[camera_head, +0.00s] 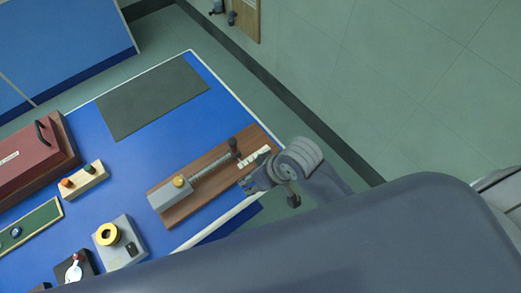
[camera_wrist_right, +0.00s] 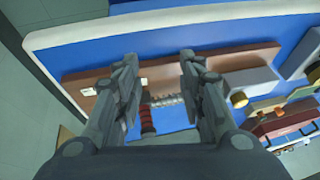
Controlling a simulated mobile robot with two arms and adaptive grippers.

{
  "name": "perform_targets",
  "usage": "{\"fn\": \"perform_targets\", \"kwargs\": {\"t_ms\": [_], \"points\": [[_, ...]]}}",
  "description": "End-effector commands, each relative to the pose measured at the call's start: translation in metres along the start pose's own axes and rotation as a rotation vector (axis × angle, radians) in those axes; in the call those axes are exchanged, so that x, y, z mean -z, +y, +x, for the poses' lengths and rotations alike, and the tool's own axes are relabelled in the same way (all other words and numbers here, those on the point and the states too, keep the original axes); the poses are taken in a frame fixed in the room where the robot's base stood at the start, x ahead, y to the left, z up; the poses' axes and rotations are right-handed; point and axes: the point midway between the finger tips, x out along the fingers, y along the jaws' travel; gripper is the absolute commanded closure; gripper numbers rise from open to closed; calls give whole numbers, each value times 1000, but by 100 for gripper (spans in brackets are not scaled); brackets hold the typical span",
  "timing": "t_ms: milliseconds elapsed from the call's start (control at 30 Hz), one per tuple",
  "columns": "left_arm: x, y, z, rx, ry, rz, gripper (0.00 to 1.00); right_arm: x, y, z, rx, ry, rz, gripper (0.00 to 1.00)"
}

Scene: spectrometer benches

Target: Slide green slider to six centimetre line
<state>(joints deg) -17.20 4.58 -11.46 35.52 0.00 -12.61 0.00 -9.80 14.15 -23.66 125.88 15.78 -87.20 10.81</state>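A wooden board (camera_head: 187,210) on the blue bench carries a grey block with a yellow knob, a ribbed spring-like rod (camera_head: 212,172), a dark red upright handle (camera_head: 234,150) and a white marked strip (camera_head: 255,158). I cannot make out a green slider on it or read the lines. My right gripper (camera_head: 248,185) is at the board's near right end. In the right wrist view, its two fingers (camera_wrist_right: 160,60) are apart with nothing held between them. The board, the rod (camera_wrist_right: 168,100) and the red handle (camera_wrist_right: 147,122) show beyond and between them. My left gripper is out of view.
A green-topped tray (camera_head: 38,222), a small block with coloured knobs (camera_head: 84,180), a grey box with a yellow ring (camera_head: 124,250) and a dark red case (camera_head: 25,160) stand to the left. A dark mat (camera_head: 152,95) lies at the back. The bench edge is close to my right gripper.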

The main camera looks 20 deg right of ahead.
Motion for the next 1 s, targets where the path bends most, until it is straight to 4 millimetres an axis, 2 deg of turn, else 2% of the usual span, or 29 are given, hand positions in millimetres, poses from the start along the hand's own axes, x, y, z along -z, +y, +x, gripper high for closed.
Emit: {"fn": "perform_targets", "kwargs": {"t_ms": [33, 200, 333, 467, 700, 800, 1000], "points": [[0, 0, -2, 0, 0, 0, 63, 15, -10, -6, 21, 3, -35, 63], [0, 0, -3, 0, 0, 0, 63, 42, -36, -11, 78, -52, -123, 63], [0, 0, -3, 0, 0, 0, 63, 55, -36, -9, 71, -128, -165, 63], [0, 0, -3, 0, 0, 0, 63, 66, -17, -9, 22, -212, -168, 63], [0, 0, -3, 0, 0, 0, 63, 86, 42, -20, -116, -340, -79, 63], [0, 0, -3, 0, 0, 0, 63, 91, 59, -26, -155, -369, -39, 63], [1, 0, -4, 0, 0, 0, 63, 93, 73, -28, -184, -389, -4, 63]]}}
